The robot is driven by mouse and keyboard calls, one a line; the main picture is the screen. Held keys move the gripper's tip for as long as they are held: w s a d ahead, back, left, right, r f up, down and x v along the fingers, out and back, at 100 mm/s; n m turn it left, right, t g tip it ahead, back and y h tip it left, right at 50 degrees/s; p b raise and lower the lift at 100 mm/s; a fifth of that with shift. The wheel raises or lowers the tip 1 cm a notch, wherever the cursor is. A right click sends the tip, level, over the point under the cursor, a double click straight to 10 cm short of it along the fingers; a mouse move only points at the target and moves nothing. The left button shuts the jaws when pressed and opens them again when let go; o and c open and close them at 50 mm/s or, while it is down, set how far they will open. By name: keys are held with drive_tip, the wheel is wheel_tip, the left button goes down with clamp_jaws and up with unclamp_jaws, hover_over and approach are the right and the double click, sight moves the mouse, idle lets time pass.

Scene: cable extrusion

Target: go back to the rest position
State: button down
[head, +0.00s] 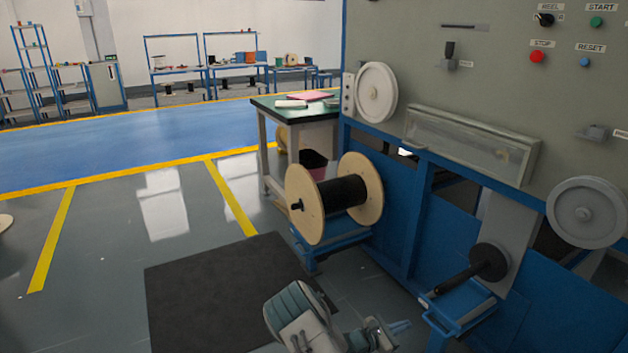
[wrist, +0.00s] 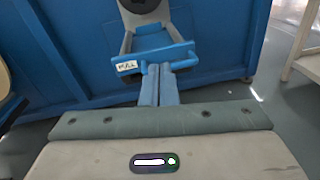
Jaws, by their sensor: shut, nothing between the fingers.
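My gripper (head: 403,327) is low in the front of the head view, over the floor to the left of the blue stand with the bare spindle. Its two blue fingers (wrist: 158,72) lie side by side in the wrist view, shut with nothing between them. Beyond them stands a blue bracket with a small white label (wrist: 126,66); I cannot tell whether the fingertips touch it.
A wooden-flanged spool of black cable (head: 343,190) sits on a blue stand. A bare black spindle (head: 470,269) juts from the blue-and-grey machine (head: 420,70) on the right. A dark mat (head: 215,295) lies on the floor. The floor at left (head: 130,225) is mostly clear.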

drive_tip(key=s+a+r+m+g+y+p, duration=0.1)
drive_tip(key=s+r+m+g+y+p, duration=0.2)
drive_tip(key=r, duration=0.7)
drive_tip(key=s+r+m+g+y+p, duration=0.1)
drive_tip(key=s+r+m+g+p, duration=0.1)
drive_tip(key=s+r+m+p, duration=0.6)
drive_tip(key=s+a+r+m+g+y+p, duration=0.1)
drive_tip(key=r+m+g+y, duration=0.15)
drive_tip(key=r, duration=0.95)
drive_tip(key=s+a+r+m+t+y+p, duration=0.1)
drive_tip(key=s+a+r+m+y+p, duration=0.1)
drive_tip(key=r, duration=0.8)
drive_tip(key=s+a+r+m+t+y+p, duration=0.1)
drive_tip(key=s+a+r+m+y+p, duration=0.2)
drive_tip(key=s+a+r+p, duration=0.3)
drive_tip(key=s+a+r+m+t+y+p, duration=0.2)
drive_tip(key=s+a+r+y+p, duration=0.2)
drive_tip(key=s+r, duration=0.7)
drive_tip(key=shift+r+m+y+p, duration=0.35)
drive_tip(key=shift+r+p, duration=1)
drive_tip(key=shift+r, duration=0.6)
